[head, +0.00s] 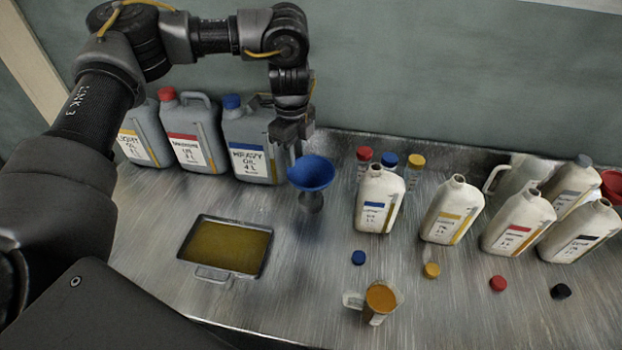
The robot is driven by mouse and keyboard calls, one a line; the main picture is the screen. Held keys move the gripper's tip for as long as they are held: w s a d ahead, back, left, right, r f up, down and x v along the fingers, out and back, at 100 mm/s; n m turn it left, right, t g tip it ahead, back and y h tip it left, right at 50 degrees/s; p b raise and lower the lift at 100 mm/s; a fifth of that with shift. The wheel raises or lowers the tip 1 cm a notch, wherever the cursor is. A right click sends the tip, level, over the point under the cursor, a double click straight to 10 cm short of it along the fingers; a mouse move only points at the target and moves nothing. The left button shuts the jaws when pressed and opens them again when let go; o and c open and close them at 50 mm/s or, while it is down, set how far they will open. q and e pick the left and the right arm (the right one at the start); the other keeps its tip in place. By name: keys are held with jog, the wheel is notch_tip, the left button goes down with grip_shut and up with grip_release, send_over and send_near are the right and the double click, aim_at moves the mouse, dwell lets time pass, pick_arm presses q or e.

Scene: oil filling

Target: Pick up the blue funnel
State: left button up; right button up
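The blue funnel (311,172) is upright near the middle of the table, its wide mouth facing up. A dark grey part shows below its cone; I cannot tell whether this is a stand, the spout or a shadow. My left gripper (294,153) points down at the funnel's back left rim, its fingertips close to or at the edge. The fingers are small and partly hidden, so I cannot tell whether they are open or closed on the rim. My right gripper is not in view.
Large grey oil cans (249,143) stand left of the funnel. White bottles (379,198) stand to the right, with small capped bottles (415,168) behind. A tray of yellow oil (228,246), an amber-filled measuring cup (379,302) and loose caps (431,270) are in front.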

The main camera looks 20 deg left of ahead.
pick_arm(q)
notch_tip(320, 180, down, 5)
jog(key=shift+w+f, duration=0.1)
jog(key=f, duration=0.1)
jog(key=f+p, duration=0.1)
jog(key=f, duration=0.1)
jog(key=f+p, duration=0.1)
jog(key=f, duration=0.1)
jog(key=shift+w+a, duration=0.1)
jog(key=shift+w, duration=0.15)
grip_shut()
